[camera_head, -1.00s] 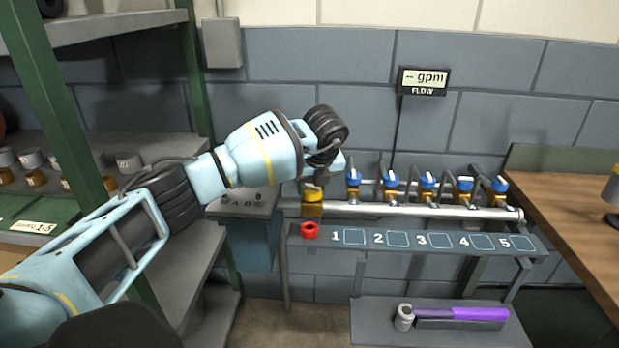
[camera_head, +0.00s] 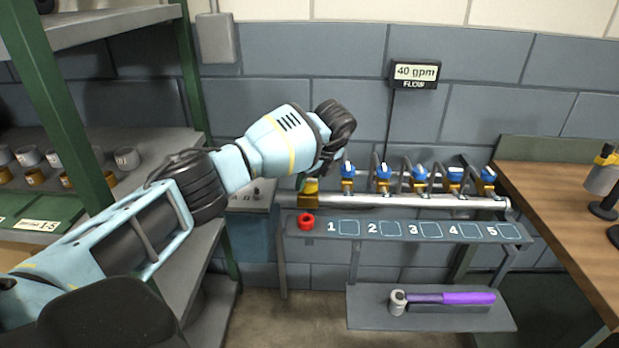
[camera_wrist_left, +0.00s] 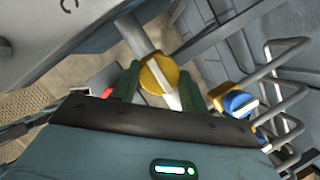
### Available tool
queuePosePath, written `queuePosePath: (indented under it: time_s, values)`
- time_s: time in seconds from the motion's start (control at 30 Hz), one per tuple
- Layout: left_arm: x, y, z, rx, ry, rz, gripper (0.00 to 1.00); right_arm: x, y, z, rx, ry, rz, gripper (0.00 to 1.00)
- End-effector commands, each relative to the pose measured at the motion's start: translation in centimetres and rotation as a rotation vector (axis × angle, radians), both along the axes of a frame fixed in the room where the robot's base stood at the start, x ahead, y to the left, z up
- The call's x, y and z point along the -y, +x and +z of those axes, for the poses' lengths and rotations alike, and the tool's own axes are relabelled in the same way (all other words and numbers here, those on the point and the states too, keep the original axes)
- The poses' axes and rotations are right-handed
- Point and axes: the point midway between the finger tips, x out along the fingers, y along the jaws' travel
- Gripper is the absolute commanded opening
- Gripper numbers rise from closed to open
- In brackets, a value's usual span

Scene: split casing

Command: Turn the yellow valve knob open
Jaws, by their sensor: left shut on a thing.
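The yellow valve knob (camera_head: 311,186) sits at the left end of the grey pipe (camera_head: 400,201). It shows large in the left wrist view (camera_wrist_left: 159,74), between two green fingers. My left gripper (camera_head: 309,180) reaches it from above and is shut on it; the wrist partly covers it in the head view. The flow display (camera_head: 415,73) on the wall reads 40 gpm. My right gripper is not in view.
Several blue-topped valves (camera_head: 383,174) line the pipe to the right. A purple-handled tool (camera_head: 452,298) lies on a lower shelf. A wooden bench (camera_head: 550,205) stands right, and green-posted shelving (camera_head: 65,110) left.

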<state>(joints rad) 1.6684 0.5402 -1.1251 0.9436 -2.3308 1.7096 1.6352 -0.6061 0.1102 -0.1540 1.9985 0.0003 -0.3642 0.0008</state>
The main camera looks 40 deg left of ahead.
Motion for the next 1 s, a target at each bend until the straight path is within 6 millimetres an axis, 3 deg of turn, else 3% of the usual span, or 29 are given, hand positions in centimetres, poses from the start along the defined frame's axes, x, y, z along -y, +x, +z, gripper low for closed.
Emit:
queuePosePath:
  time_s: [0.2,0.23,0.4,0.73,1.0]
  values:
    - [-0.1,0.1,0.2,0.004,0.001,0.003,0.21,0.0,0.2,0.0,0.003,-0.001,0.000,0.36]
    - [-0.1,0.1,0.2,0.004,0.001,0.003,0.45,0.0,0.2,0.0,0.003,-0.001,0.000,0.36]
    - [-0.1,0.0,0.1,0.003,0.000,0.001,0.66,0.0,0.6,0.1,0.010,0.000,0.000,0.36]
    - [0.1,0.0,0.4,0.002,0.000,-0.001,0.66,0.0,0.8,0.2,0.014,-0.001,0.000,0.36]
    - [1.5,-0.2,4.0,0.005,0.000,-0.002,0.66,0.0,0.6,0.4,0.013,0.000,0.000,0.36]
